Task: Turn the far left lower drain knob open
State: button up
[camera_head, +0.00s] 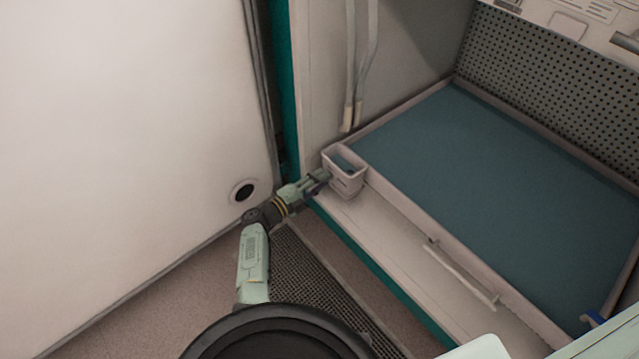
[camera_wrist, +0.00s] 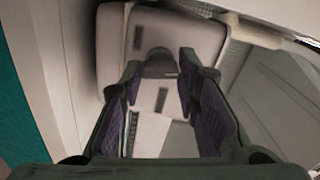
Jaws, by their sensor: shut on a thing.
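The drain knob (camera_wrist: 158,98) shows in the wrist view as a pale piece with a dark slot, between the two fingers of my gripper (camera_wrist: 160,80). It sits in front of a pale drain box (camera_wrist: 185,35). In the head view my gripper (camera_head: 318,180) reaches the left side of the same small white box (camera_head: 347,182) at the tray's near left corner. My gripper is shut on the knob. The knob itself is hidden behind the fingers in the head view, and its turn angle is hard to read.
A wide tray (camera_head: 388,190) with a blue-green floor fills the chamber. Pale hoses (camera_head: 349,110) hang above the box. A white door panel (camera_head: 120,130) stands left of my arm.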

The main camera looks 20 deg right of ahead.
jog(key=shift+m+b, duration=0.35)
jog(key=shift+m, duration=0.65)
jog(key=o, duration=1.2)
jog(key=shift+c, duration=0.2)
